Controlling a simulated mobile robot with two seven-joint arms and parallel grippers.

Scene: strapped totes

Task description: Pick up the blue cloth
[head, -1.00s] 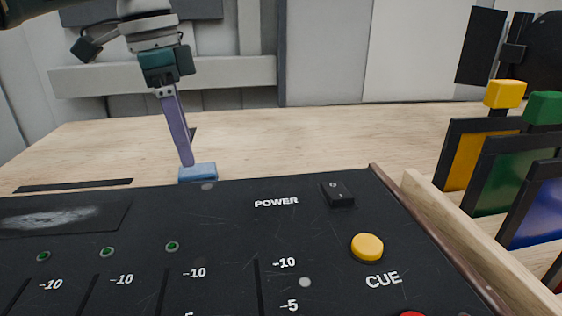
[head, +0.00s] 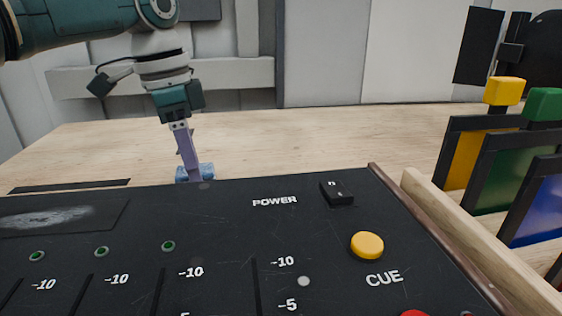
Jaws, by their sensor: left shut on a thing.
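The blue cloth (head: 208,172) sits on the wooden table just behind the far edge of the black control panel, left of the middle. Its lower part is hidden by the panel edge. My left gripper (head: 192,174) reaches down from above with its purple fingers at the cloth. It is shut on the cloth, which looks bunched up around the fingertips. I cannot tell whether the cloth is clear of the table. My right gripper is not in view.
The black control panel (head: 230,225) fills the foreground, with a yellow CUE button (head: 367,245) and a black power switch (head: 336,193). A wooden rack (head: 470,235) with coloured, framed plates stands at the right. The wooden table (head: 310,140) is bare behind the panel.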

